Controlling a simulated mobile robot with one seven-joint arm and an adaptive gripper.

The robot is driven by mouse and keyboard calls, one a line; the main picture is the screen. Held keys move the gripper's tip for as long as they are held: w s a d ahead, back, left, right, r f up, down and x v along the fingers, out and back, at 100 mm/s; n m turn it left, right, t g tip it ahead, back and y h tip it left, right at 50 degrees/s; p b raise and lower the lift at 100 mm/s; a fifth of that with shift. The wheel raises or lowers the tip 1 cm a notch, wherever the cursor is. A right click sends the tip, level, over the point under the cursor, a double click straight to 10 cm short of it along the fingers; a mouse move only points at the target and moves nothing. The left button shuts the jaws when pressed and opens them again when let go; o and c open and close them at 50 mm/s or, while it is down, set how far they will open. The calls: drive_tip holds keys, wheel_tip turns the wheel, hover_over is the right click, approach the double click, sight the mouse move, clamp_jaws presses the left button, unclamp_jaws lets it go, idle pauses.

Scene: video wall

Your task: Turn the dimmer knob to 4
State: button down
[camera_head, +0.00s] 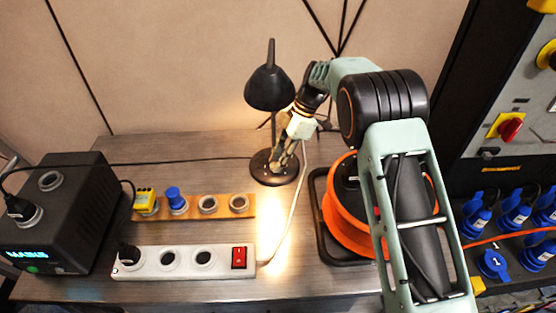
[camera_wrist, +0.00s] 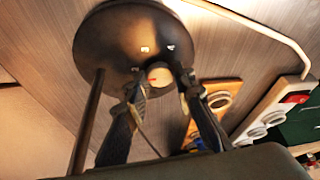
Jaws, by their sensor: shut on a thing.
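A black desk lamp (camera_head: 269,90) stands at the back of the table, its shade lit from beneath. Its round dark base (camera_head: 259,168) also shows in the wrist view (camera_wrist: 105,45). The dimmer knob (camera_wrist: 158,75), small and beige with a reddish mark, sits on the base. Pale marks lie on the base beyond it, too small to read. My gripper (camera_head: 279,168) reaches down to the base from the right. In the wrist view its two fingers (camera_wrist: 160,83) are on either side of the knob, shut on it. The fingers hide the knob's sides.
The lamp's post (camera_wrist: 87,125) stands close to my left finger. A white power strip (camera_head: 185,261) and a wooden socket board (camera_head: 224,206) lie to the left. A black box (camera_head: 75,200) stands at far left. An orange cable reel (camera_head: 340,225) is at the right.

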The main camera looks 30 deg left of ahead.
drive_tip(key=m+t+b, duration=0.1)
drive_tip(key=m+b, duration=0.1)
drive_tip(key=m+y+b, duration=0.1)
drive_tip(key=m+b, duration=0.1)
drive_tip(key=m, duration=0.1)
drive_tip(key=shift+s+d+f+t, duration=0.15)
drive_tip(key=shift+s+t, duration=0.05)
drive_tip(key=shift+t, duration=0.2)
drive_tip(key=m+t+b, duration=0.1)
drive_tip(key=m+b, duration=0.1)
drive_tip(key=m, duration=0.1)
drive_tip(key=shift+s, duration=0.15)
drive_tip(key=shift+s+r+m+t+b, duration=0.1)
drive_tip(key=shift+m+t, duration=0.15)
drive_tip(key=shift+m, duration=0.3)
drive_tip(key=shift+w+r+m+t+b, duration=0.1)
drive_tip(key=shift+m+t+b, duration=0.1)
drive_tip(key=shift+m, duration=0.4)
drive_tip(key=shift+s+m+t+b, duration=0.1)
drive_tip(key=shift+m+t, duration=0.15)
drive_tip(key=shift+m, duration=0.3)
drive_tip(key=c, duration=1.6)
unclamp_jaws()
drive_tip(key=v, duration=0.7)
drive_tip(key=shift+s+r, duration=0.1)
drive_tip(key=shift+r, duration=0.1)
